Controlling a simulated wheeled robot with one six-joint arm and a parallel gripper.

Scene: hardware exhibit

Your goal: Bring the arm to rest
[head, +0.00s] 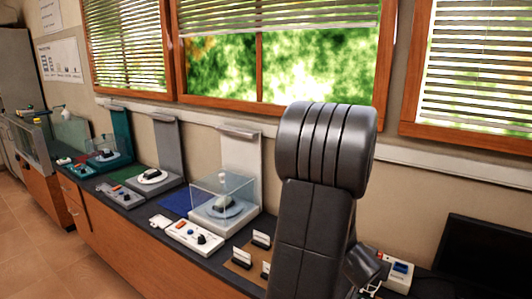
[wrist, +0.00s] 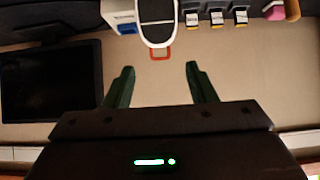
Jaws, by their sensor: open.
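My gripper (wrist: 160,80) shows in the wrist view with its two dark green fingers spread apart and nothing between them. My grey arm (head: 325,165) stands upright in the right half of the head view. It hides part of the counter and wall behind it. A dark part beside its lower right may be my wrist, but I cannot tell, and the fingers are not clear there.
A black screen (head: 485,258) stands at the right; a dark screen also shows in the wrist view (wrist: 52,82). A glass-covered exhibit (head: 224,193) and a white control box (head: 193,236) sit on the counter. Floor (head: 28,240) is clear at far left.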

